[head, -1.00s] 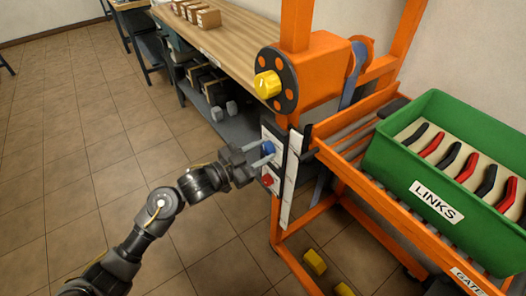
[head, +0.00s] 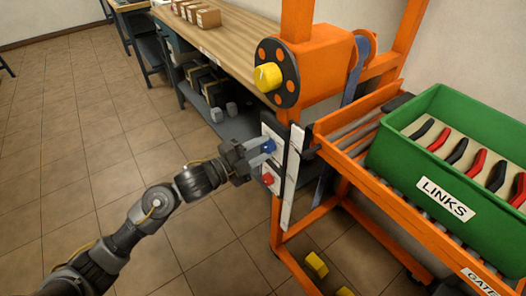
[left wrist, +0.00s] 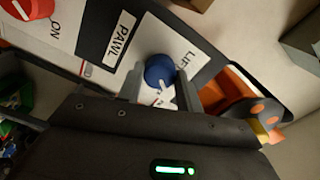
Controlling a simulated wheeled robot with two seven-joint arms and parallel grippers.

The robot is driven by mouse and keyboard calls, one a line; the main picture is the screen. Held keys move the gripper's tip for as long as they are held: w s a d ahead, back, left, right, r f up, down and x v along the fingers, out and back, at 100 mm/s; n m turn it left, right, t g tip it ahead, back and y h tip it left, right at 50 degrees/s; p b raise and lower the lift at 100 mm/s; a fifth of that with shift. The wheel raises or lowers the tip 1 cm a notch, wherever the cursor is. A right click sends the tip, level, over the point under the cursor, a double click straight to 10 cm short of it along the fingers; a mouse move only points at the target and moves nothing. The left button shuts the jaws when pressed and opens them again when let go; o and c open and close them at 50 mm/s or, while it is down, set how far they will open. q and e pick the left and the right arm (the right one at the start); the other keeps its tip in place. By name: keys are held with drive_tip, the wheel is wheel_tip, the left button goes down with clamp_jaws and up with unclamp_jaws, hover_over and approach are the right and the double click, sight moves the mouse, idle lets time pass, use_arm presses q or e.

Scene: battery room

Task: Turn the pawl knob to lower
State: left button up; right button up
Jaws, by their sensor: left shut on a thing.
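The blue pawl knob (head: 268,146) sits on a white panel on the orange frame. In the left wrist view the blue knob (left wrist: 160,72) shows a white pointer line, beside labels reading "PAWL" (left wrist: 118,40) and "LIFT" (left wrist: 172,55). My left gripper (head: 262,150) reaches the panel from the left. In the left wrist view its two fingers (left wrist: 160,88) stand on either side of the knob, shut on it. The lower part of the dial is partly hidden by the gripper. My right gripper is not in view.
A red knob (head: 268,179) is just below on the same panel. A yellow hub (head: 267,77) on a black disc is above. A green "LINKS" bin (head: 400,185) stands on the orange roller rack at right. A wooden bench (head: 245,40) stands behind.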

use_arm(q)
drive_tip(key=shift+a+f+m+b, duration=0.15)
drive_tip(key=shift+m+b, duration=0.15)
drive_tip(key=shift+m, duration=0.5)
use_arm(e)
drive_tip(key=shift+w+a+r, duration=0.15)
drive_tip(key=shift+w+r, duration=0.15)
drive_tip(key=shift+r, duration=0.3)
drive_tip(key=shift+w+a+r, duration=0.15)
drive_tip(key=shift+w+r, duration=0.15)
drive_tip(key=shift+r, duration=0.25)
use_arm(q)
drive_tip(key=o, duration=1)
drive_tip(key=shift+a, duration=0.1)
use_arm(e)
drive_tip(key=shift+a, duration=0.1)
use_arm(q)
drive_tip(key=v, duration=1)
drive_tip(key=shift+s+a, duration=0.2)
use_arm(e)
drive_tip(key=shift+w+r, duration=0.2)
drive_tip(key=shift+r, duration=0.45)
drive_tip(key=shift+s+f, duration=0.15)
